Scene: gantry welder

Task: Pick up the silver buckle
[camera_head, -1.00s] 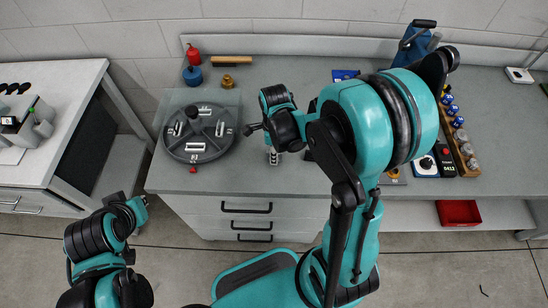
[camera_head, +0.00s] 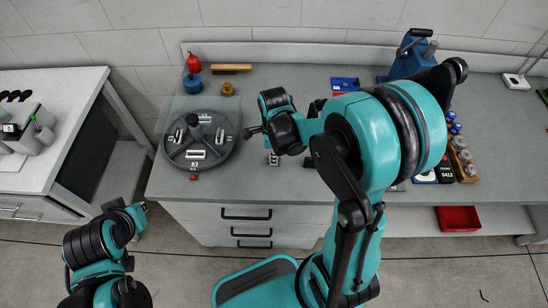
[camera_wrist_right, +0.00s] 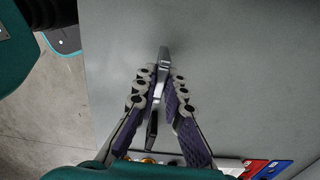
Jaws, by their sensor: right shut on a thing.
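My right gripper (camera_head: 252,132) is over the grey worktop, just right of the round dark fixture. The right wrist view shows its fingers (camera_wrist_right: 161,85) closed on a slim grey metal piece, which I take to be the silver buckle (camera_wrist_right: 163,58). Its far end sticks out past the fingertips, and the rest is partly hidden between them. In the head view the held piece is too small to make out. My left gripper (camera_head: 146,205) is at the lower left, in front of the workbench and away from it; its fingers are too small to read.
The round fixture (camera_head: 216,161) carries several silver pieces and a dark central knob. Red (camera_head: 193,63) and blue (camera_head: 193,84) containers, a brush (camera_head: 231,69) and a brass part (camera_head: 227,89) stand behind it. A blue tool (camera_head: 408,57) and a crate of jars (camera_head: 463,158) are right.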

